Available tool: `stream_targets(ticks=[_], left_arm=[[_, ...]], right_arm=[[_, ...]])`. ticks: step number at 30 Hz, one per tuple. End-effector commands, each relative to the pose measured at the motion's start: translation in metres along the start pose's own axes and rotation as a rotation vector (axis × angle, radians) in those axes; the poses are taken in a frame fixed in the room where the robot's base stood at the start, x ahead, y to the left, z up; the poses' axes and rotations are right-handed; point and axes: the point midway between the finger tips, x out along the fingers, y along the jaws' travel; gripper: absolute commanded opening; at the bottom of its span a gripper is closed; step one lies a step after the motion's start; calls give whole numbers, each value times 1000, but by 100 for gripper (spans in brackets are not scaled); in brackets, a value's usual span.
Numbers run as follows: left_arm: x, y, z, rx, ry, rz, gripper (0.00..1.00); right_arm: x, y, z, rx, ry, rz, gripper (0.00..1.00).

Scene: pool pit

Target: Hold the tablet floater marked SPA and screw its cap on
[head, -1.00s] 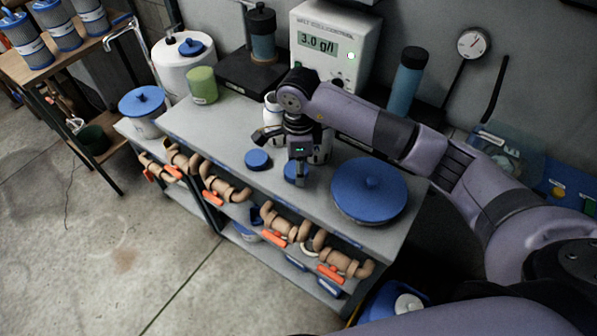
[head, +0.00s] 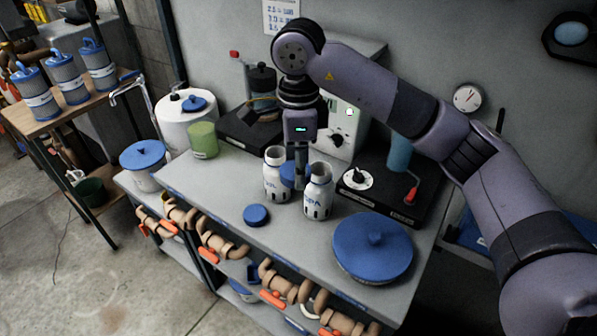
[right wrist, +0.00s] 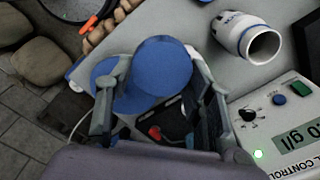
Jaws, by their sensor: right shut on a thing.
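Two white tablet floaters stand upright with open necks on the grey bench. The right one (head: 317,196) bears lettering that looks like SPA; the left one (head: 274,180) has lettering I cannot read clearly. My right gripper (head: 300,178) points down between them, shut on a blue cap (head: 288,174) held above the bench. In the right wrist view the cap (right wrist: 163,65) sits between the two fingers, and one open floater (right wrist: 247,38) shows at top right. A second blue cap (head: 256,215) lies on the bench. My left gripper is not in view.
A large blue lid (head: 372,247) lies at the bench's right front. A green cylinder (head: 203,140), a meter box (head: 345,125) and a black unit with a red lever (head: 400,190) stand behind. Pipe valves (head: 225,245) line the bench front.

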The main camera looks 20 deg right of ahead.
Motion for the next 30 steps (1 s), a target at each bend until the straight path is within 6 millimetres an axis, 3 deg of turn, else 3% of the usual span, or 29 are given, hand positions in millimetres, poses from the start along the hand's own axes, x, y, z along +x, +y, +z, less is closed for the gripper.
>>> stream_targets(ticks=[10, 14, 20, 30], left_arm=[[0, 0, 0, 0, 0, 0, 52], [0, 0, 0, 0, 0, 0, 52], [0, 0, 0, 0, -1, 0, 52], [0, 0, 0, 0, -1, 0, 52]], right_arm=[[1, 0, 0, -7, 0, -1, 34], [8, 5, -5, -104, 4, -5, 34], [37, 30, -23, -549, 15, -19, 34], [87, 97, -55, -1466, 17, -7, 34]])
